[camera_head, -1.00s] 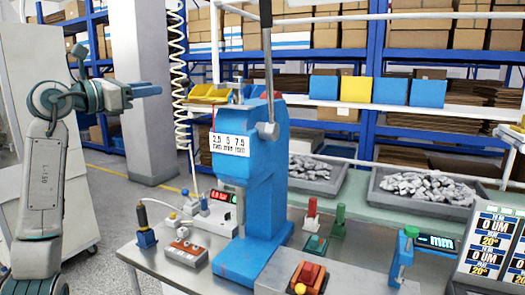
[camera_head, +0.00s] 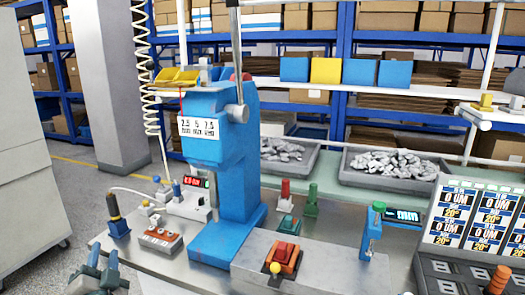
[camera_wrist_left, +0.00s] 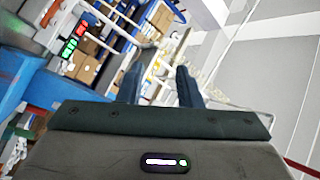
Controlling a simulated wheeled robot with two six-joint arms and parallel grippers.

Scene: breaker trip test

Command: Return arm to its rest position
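My left gripper (camera_head: 102,262) is low at the bottom left of the head view, in front of the table's near left edge. Its two blue-grey fingers point up and stand apart with nothing between them. The left wrist view also shows the fingers (camera_wrist_left: 160,82) spread and empty, with shelves and floor beyond. Most of my left arm is below the head view's lower edge. My right gripper is not in view.
Grey bins (camera_head: 395,182) stand behind. Floor at left is clear.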

